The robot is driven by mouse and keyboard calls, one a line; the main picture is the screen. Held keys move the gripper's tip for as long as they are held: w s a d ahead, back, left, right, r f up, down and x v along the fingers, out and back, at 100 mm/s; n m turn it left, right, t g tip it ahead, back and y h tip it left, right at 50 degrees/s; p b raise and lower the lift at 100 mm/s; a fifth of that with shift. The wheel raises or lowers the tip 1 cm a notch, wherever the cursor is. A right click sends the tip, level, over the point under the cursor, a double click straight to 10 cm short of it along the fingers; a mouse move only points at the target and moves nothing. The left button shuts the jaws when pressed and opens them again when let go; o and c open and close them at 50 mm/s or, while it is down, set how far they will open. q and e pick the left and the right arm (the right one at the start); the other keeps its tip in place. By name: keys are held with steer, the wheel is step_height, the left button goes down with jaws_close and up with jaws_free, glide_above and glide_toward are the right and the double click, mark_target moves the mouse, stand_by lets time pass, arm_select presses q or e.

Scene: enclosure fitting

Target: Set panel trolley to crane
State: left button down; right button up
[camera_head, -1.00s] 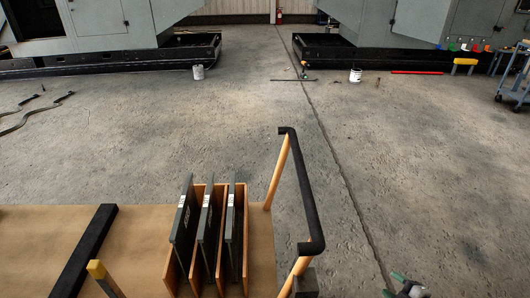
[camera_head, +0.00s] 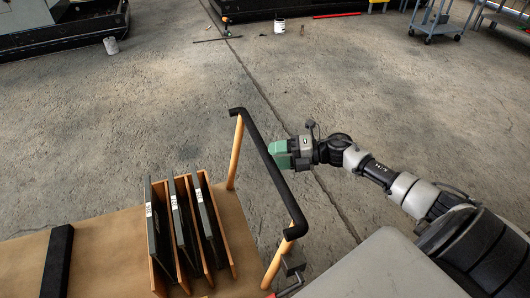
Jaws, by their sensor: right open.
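The panel trolley (camera_head: 100,238) has a tan deck at the lower left, with dark panels (camera_head: 181,222) standing upright between wooden dividers on it. Its black handle bar (camera_head: 268,160) rests on wooden posts at the trolley's right end. My right gripper (camera_head: 282,155), with green fingers, is at the far half of the bar, close to its right side. I cannot tell whether the fingers touch the bar. The gripper is open. My left gripper is not in view. No crane can be made out.
A black strip (camera_head: 58,262) lies across the deck. Grey enclosures on black bases (camera_head: 70,35) stand at the back. A white bucket (camera_head: 279,26), a grey bucket (camera_head: 111,45) and a blue cart (camera_head: 437,25) stand on the floor. The middle concrete floor is clear.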

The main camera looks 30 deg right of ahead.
mark_target(266, 157)
steer(key=shift+p+x, duration=0.3)
steer(key=shift+x, duration=1.35)
jaws_close()
